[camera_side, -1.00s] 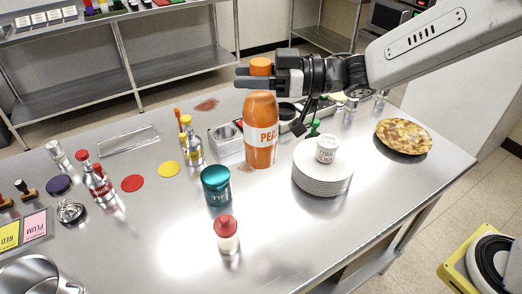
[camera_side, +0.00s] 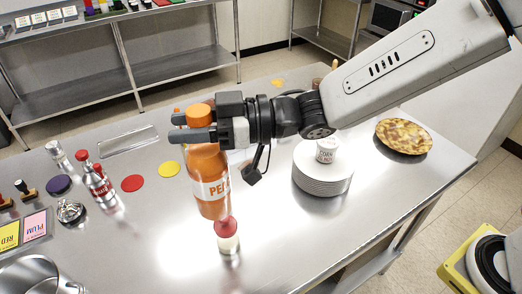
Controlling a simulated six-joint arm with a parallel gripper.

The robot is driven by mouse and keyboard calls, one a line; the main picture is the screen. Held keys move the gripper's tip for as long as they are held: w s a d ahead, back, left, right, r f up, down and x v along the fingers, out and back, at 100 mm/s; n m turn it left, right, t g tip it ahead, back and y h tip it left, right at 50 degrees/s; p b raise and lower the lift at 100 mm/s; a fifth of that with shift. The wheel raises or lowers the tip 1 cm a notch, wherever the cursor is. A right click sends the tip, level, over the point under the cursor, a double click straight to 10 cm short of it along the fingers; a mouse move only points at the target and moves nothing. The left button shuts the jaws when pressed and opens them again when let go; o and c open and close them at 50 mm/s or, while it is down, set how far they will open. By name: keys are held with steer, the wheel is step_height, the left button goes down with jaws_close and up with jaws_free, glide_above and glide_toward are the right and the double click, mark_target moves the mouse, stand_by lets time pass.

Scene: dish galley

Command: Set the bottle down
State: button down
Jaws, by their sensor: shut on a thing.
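The orange bottle (camera_side: 208,168) has an orange cap and a pale label, with part of its lettering cut off from view. My gripper (camera_side: 184,128) is shut on the bottle's neck, just under the cap. The bottle hangs nearly upright and appears to be above the steel table (camera_side: 130,240). Its base shows just behind the red-capped shaker (camera_side: 228,236); the exact gap to the table is hard to tell. The bottle hides the teal jar and most of the yellow-topped bottle behind it.
Red (camera_side: 132,183) and yellow (camera_side: 169,169) discs lie left of the bottle. A red-capped bottle (camera_side: 101,186) stands farther left. A plate stack (camera_side: 322,178) bears a small tub (camera_side: 327,150); a pie (camera_side: 403,136) lies right. The front middle of the table is clear.

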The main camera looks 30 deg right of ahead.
mark_target(191, 147)
steer(key=shift+f, duration=1.85)
steer(key=w+a+f, duration=0.8)
steer(key=w+f, duration=0.1)
steer(key=w, duration=0.1)
steer(key=shift+w, duration=0.35)
steer(key=shift+a+f, duration=0.15)
steer(key=shift+f, duration=0.05)
